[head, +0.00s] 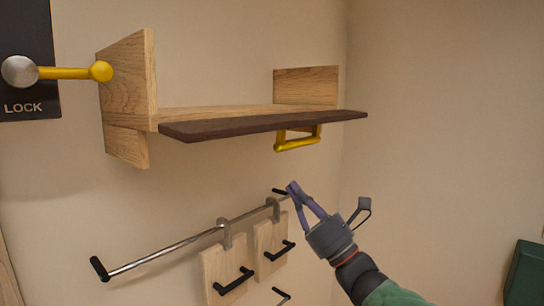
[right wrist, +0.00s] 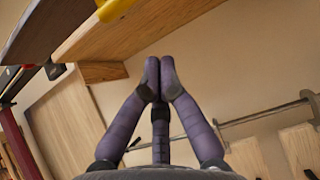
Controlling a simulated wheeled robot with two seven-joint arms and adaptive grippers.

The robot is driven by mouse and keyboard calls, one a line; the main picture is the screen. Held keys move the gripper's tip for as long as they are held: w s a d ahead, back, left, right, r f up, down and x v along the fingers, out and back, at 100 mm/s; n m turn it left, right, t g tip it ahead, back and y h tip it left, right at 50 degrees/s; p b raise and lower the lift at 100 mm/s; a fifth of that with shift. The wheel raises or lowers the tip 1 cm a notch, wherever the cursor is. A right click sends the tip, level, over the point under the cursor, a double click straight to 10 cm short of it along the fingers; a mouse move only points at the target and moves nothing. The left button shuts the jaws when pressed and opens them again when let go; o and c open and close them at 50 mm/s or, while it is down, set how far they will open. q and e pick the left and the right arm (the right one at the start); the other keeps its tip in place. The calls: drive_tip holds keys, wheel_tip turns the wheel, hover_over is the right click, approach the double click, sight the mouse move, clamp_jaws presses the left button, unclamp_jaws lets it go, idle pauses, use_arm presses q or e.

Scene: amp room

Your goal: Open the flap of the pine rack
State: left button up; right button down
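The pine rack (head: 128,80) is fixed to the wall, with an upright pine panel at each end. Its dark brown flap (head: 250,126) lies about level, sticking out in front of the pine shelf. In the right wrist view, the flap (right wrist: 45,22) and part of the yellow handle (right wrist: 116,9) show at the top left. My right gripper (head: 291,188) is below the handle and apart from it. Its fingertips (right wrist: 160,75) meet, with nothing seen between them. My left gripper is out of view.
A metal rail (head: 165,249) with black ends runs below the rack and carries hanging boards (head: 222,273) with black handles. A dark LOCK panel (head: 28,95) with a yellow-tipped lever is at the left. Free space lies between flap and rail.

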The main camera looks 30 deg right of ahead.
drive_tip(key=w+a+r+p, duration=0.1)
drive_tip(key=w+r+p, duration=0.2)
drive_tip(key=r, duration=0.4)
idle(0.5)
drive_tip(key=shift+r, duration=0.1)
